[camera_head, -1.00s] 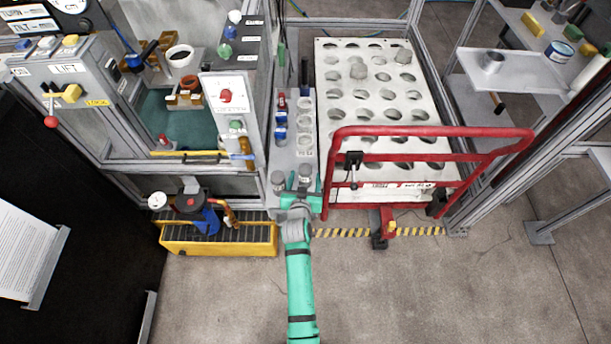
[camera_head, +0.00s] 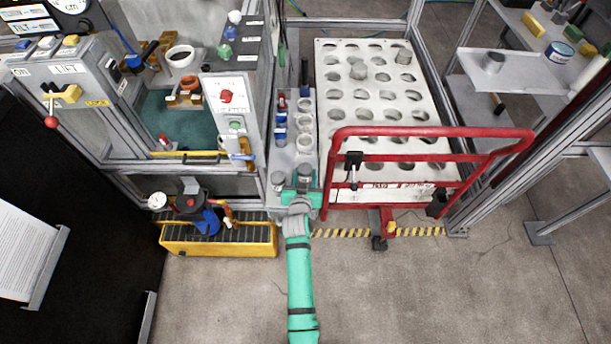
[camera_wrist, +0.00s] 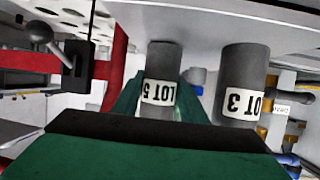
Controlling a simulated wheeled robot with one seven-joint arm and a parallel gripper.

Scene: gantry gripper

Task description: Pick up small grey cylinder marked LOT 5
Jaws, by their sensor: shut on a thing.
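The small grey cylinder marked LOT 5 (camera_wrist: 161,65) shows in the wrist view with its white label upside down. In the head view my gripper (camera_head: 303,187) is at the front end of the grey rack, at the LOT 5 cylinder (camera_head: 305,174). A second grey cylinder marked LOT 3 (camera_wrist: 241,80) stands beside it, apart from the fingers. It also shows in the head view (camera_head: 278,180). I cannot tell whether LOT 5 has left the rack.
The grey rack (camera_head: 285,158) holds blue-labelled vials and pale rings behind the cylinders. A red tubular guard (camera_head: 430,132) stands close on the right, before a white perforated plate (camera_head: 385,132). A yellow tray (camera_head: 220,248) is low on the left. Floor in front is clear.

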